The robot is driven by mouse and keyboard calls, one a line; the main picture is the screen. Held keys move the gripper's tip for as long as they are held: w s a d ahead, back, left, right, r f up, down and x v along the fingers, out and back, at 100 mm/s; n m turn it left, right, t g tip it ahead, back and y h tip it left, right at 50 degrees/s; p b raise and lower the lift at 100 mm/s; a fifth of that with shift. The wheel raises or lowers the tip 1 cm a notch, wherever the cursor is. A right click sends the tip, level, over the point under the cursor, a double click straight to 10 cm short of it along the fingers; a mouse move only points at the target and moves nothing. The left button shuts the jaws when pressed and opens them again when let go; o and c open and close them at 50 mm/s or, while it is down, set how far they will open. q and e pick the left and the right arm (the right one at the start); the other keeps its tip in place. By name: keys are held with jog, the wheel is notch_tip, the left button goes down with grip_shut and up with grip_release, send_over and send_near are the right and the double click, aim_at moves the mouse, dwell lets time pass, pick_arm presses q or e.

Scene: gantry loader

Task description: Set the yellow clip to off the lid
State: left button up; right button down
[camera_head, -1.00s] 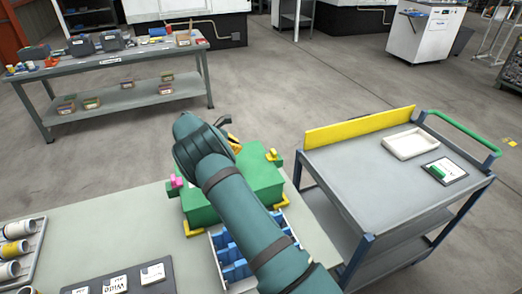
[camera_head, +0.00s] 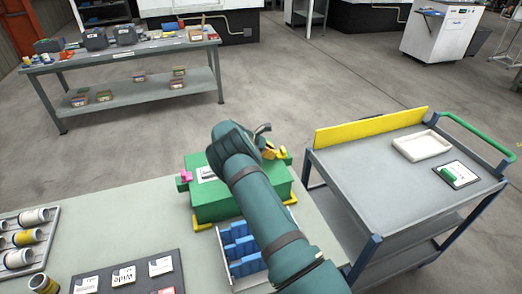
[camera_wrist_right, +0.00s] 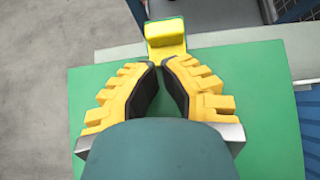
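A green box with a green lid (camera_head: 215,200) stands on the near table. A yellow clip (camera_head: 283,153) is at its right edge, partly hidden by my right gripper (camera_head: 272,150). A pink clip (camera_head: 185,177) is at the left edge. In the right wrist view the yellow clip (camera_wrist_right: 165,36) stands just beyond the fingertips of my right gripper (camera_wrist_right: 159,65). The black pads are apart, with nothing between them. The clip appears to be at the green lid's (camera_wrist_right: 270,100) edge. My left gripper is out of view.
A blue divided tray (camera_head: 240,250) sits in front of the box, partly behind my arm. A grey trolley (camera_head: 385,180) with a white tray (camera_head: 421,146) stands to the right. A rack of rolls (camera_head: 25,240) and a card board (camera_head: 125,275) are at the left.

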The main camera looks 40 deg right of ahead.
aim_at(281, 148)
jog(key=shift+s+d, duration=0.2)
jog(key=shift+d, duration=0.45)
jog(key=shift+s+d, duration=0.1)
jog(key=d, duration=0.1)
jog(key=d+b, duration=0.1)
jog(key=shift+s+d, duration=0.3)
jog(key=shift+s, duration=0.1)
jog(key=shift+a, duration=0.1)
jog(key=a, duration=0.1)
jog(key=w+a, duration=0.1)
jog(key=a, duration=0.2)
jog(key=shift+w+a+r+p, duration=0.25)
jog(key=shift+w+r+p, duration=0.05)
jog(key=shift+r+p, duration=0.1)
jog(key=v, duration=0.9)
jog(key=shift+s, duration=0.1)
